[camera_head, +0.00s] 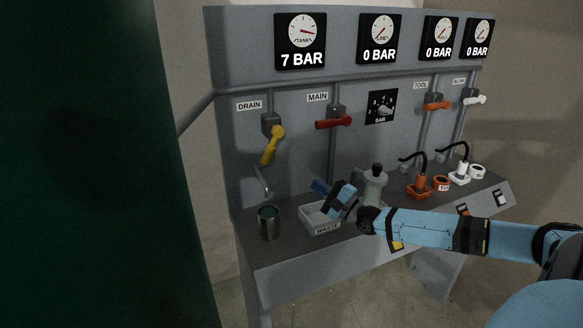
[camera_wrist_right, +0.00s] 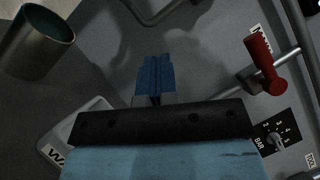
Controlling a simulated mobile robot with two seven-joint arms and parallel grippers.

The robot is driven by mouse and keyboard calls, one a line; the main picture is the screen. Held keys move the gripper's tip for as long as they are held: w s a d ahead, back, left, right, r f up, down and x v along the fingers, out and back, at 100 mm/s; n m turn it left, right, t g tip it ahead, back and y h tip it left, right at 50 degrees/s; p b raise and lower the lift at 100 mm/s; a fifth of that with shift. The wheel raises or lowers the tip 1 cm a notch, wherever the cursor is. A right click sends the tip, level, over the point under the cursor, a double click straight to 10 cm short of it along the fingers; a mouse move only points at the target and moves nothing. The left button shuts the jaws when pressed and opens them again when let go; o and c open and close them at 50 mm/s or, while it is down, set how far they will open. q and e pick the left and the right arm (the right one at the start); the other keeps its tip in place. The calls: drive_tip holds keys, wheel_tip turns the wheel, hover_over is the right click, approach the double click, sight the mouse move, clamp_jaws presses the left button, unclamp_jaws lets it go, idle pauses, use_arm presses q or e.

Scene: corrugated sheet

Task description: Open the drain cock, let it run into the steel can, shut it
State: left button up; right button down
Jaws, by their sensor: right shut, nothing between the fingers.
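The drain cock's yellow handle (camera_head: 271,146) is on the panel under the DRAIN label, slanting steeply downward. A thin spout (camera_head: 262,183) sticks out below it. The steel can (camera_head: 268,222) stands upright on the bench under the spout; it also shows at the upper left of the right wrist view (camera_wrist_right: 38,42). I cannot tell whether anything flows. My right gripper (camera_head: 322,188) is over the waste tray, to the right of the can, apart from the drain handle. Its blue fingers (camera_wrist_right: 155,78) are together and empty. My left gripper is not in view.
The white WASTE tray (camera_head: 323,222) sits right of the can. The red MAIN handle (camera_head: 333,122) lies nearly level. The TANK gauge (camera_head: 301,40) reads 7 BAR; the others read 0 BAR. A dark green surface (camera_head: 95,170) fills the left side. Fittings stand at the right.

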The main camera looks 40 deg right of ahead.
sight(271, 148)
drive_tip(key=s+a+r+p+x, duration=0.1)
drive_tip(key=a+x, duration=0.1)
drive_tip(key=x, duration=1)
drive_tip(key=shift+w+r, duration=0.4)
drive_tip(key=shift+r, duration=0.1)
